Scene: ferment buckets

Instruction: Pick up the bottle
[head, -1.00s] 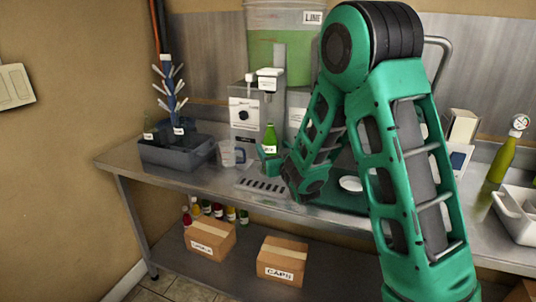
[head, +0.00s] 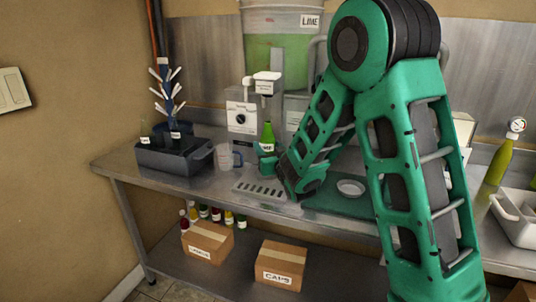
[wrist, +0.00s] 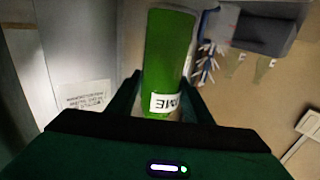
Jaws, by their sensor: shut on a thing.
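The green bottle (head: 267,136) with a white label stands upright in front of the grey dispenser machine on the steel counter. My gripper (head: 268,160) is shut on its lower part. In the wrist view the bottle (wrist: 170,50) rises between my two fingers (wrist: 162,100), its label partly readable and upside down. The bottle's base is hidden by my gripper, so I cannot tell whether it is clear of the counter.
The dispenser (head: 241,116) is close behind the bottle. A clear jug (head: 225,157) and a dark tub (head: 172,158) with a drying rack are to the left. A slotted drip tray (head: 260,189) is in front. A large lime bucket (head: 262,50) stands behind. A yellow-green bottle (head: 499,163) is far right.

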